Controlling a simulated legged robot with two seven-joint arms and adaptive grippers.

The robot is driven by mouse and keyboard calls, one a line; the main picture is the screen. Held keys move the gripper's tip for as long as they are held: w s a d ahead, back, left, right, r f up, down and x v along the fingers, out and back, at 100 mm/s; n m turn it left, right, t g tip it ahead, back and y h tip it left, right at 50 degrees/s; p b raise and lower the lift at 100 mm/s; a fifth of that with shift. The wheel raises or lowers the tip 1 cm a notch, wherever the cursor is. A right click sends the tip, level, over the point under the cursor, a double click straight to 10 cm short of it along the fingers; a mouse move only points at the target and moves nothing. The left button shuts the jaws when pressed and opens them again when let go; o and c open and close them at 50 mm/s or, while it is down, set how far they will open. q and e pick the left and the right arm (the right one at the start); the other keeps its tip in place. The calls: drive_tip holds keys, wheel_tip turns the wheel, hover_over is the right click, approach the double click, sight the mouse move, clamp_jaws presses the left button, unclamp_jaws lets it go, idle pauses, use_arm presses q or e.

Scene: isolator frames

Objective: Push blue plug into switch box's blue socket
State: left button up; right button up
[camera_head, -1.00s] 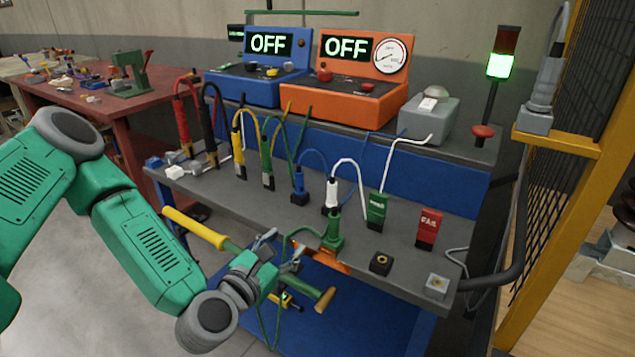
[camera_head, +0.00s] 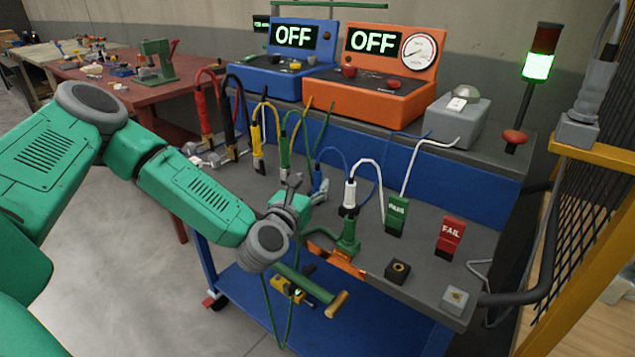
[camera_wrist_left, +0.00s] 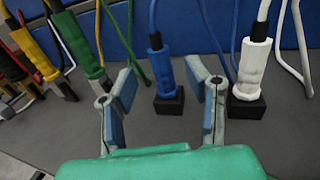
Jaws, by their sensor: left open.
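The blue plug (camera_wrist_left: 161,68) stands upright in a small black block (camera_wrist_left: 168,103) on the grey bench top, with a blue cable rising from its top. In the left wrist view it shows between and beyond the fingers of my open left gripper (camera_wrist_left: 163,88), with gaps on both sides. The right finger is close to the white plug (camera_wrist_left: 252,65). In the head view my left gripper (camera_head: 306,187) is low over the bench and largely hides the blue plug. I cannot make out a separate blue socket. My right gripper is not in view.
A green plug (camera_wrist_left: 90,55) stands left of the blue one, with yellow, black and red plugs beyond. PASS (camera_head: 396,214) and FAIL (camera_head: 450,238) blocks stand right. Blue (camera_head: 270,75) and orange (camera_head: 375,90) OFF boxes and a grey box (camera_head: 455,120) stand on the back shelf.

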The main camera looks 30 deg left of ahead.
sight(315, 177)
use_arm(q)
drive_tip(key=w, duration=0.3)
drive_tip(key=shift+w+a, duration=0.3)
drive_tip(key=shift+w, duration=0.05)
clamp_jaws()
drive_tip(key=shift+r, duration=0.15)
wheel_tip(315, 177, up, 10)
drive_tip(key=shift+f+p, duration=0.1)
drive_tip(key=shift+p, duration=0.6)
